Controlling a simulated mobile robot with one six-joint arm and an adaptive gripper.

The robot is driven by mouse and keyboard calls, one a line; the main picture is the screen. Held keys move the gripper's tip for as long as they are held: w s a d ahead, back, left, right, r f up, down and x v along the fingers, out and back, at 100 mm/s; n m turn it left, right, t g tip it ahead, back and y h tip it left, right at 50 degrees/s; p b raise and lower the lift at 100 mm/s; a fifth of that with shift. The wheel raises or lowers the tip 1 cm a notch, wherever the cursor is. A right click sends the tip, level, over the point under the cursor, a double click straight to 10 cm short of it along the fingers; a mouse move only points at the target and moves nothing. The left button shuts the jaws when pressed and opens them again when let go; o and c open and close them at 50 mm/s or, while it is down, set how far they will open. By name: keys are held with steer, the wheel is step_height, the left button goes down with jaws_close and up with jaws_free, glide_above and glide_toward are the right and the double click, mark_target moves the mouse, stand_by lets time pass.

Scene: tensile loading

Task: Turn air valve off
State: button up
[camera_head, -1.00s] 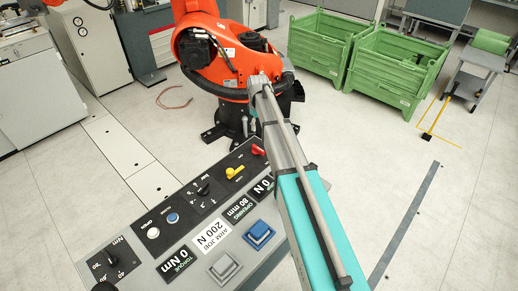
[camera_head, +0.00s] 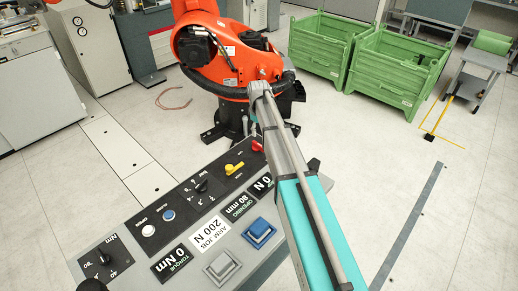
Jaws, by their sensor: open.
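The control panel (camera_head: 130,223) slants across the lower left, with its labels upside down. A yellow lever (camera_head: 234,168) and a red knob (camera_head: 257,145) sit near its far end. Their small labels are unreadable, so I cannot tell which is the air valve. The yellow lever lies across its dark plate, and the red knob is partly beside the end of a long arm-like piece. My gripper is not visible in this view, so its distance to the panel controls cannot be told.
A long teal and grey arm-like piece (camera_head: 318,225) covers the panel's right side. The panel also has a blue button (camera_head: 259,232), a grey button (camera_head: 222,267) and a dial (camera_head: 103,259). An orange robot (camera_head: 225,60) and green crates (camera_head: 390,65) stand behind. Floor at right is mostly clear.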

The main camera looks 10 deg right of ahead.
mark_target(259, 144)
steer(key=shift+f+b, duration=3.9)
steer(key=shift+f, duration=0.25)
steer(key=shift+c, duration=0.3)
jaws_close()
